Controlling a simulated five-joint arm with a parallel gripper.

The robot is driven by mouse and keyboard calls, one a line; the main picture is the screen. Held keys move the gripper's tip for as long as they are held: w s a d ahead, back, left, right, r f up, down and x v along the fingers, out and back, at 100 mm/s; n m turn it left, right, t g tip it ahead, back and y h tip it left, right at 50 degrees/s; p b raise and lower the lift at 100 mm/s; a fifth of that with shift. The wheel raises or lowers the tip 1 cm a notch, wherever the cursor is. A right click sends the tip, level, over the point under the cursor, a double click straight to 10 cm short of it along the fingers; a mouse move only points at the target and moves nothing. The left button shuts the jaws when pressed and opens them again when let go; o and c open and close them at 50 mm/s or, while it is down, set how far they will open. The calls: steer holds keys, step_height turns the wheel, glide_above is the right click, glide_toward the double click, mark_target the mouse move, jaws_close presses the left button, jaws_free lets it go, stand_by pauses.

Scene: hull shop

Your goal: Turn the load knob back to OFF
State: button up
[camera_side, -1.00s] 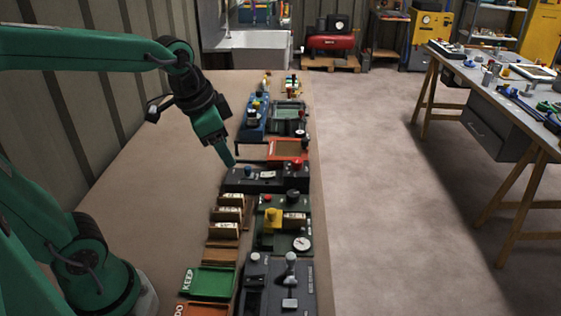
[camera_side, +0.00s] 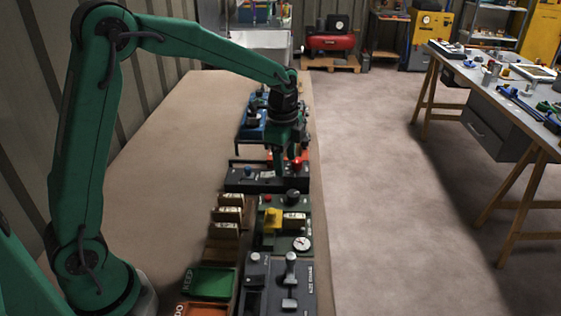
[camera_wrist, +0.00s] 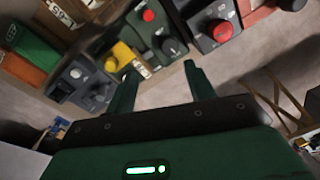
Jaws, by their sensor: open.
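My gripper (camera_side: 279,172) is open, pointing down over the dark panel (camera_side: 236,183) in the side view. In the wrist view, its two fingers (camera_wrist: 160,72) stand apart with nothing between them. Just beyond them is a green panel (camera_wrist: 137,37) with a red button (camera_wrist: 148,15) and a black knob (camera_wrist: 172,47). In the side view, a black knob (camera_side: 292,196) sits on the green panel, near the gripper. No LOAD or OFF lettering is readable, so I cannot tell which knob is the load knob.
A yellow block (camera_side: 272,217) and a round gauge (camera_side: 302,243) are on the green panel. A dark lever panel (camera_side: 290,303) stands nearer the camera. Blocks (camera_side: 230,199) and a green tray (camera_side: 208,283) lie left. The bench's left side (camera_side: 170,150) is clear.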

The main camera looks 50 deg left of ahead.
steer(key=m, duration=0.2)
glide_above(293, 193)
steer(key=shift+g, duration=0.4)
step_height(293, 193, down, 5)
steer(key=shift+r, duration=0.2)
steer(key=shift+f, duration=0.1)
steer(key=shift+f, duration=3.8)
steer(key=shift+c, duration=0.4)
steer(key=c, duration=0.9)
